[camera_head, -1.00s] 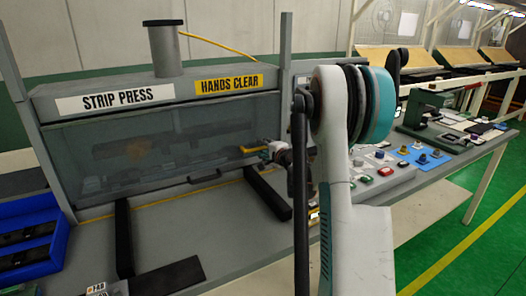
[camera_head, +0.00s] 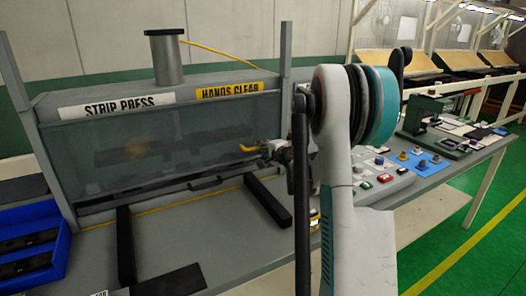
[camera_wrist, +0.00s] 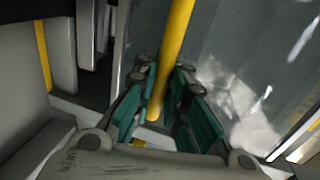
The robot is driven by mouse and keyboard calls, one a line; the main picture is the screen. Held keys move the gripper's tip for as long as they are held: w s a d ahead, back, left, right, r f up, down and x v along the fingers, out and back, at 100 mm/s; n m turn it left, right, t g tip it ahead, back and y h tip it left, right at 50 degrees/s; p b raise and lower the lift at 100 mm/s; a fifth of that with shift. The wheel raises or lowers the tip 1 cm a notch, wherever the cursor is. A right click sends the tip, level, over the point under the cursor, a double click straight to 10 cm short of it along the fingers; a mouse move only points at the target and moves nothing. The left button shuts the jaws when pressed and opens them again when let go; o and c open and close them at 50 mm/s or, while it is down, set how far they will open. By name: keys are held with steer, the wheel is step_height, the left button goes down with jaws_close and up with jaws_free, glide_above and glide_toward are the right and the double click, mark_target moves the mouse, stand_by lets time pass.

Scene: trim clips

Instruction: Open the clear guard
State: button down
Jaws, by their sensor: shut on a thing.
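The strip press's clear guard (camera_head: 110,160) is a see-through panel across its front in the head view. Its top edge overlaps the lower part of the two signs. A yellow handle (camera_head: 248,148) sticks out at the guard's right side. My gripper (camera_head: 276,151) is at that handle, partly hidden by my own arm. In the wrist view the yellow bar (camera_wrist: 174,45) runs down between the teal fingers of my gripper (camera_wrist: 157,108), which are shut on it. The clear panel (camera_wrist: 235,75) shows to the right of the fingers.
A blue bin (camera_head: 62,240) with dark parts stands at the left. Two black rails (camera_head: 125,245) stick out from the press front. A button panel (camera_head: 385,180) and a green hand press (camera_head: 430,135) are on the bench at the right.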

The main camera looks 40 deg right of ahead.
step_height(320, 180, up, 16)
steer(key=p, duration=0.7)
steer(key=shift+f+p, duration=0.25)
steer(key=shift+p, duration=0.15)
steer(key=c, duration=1.6)
jaws_free()
steer(key=shift+s, duration=0.1)
steer(key=v, duration=1.2)
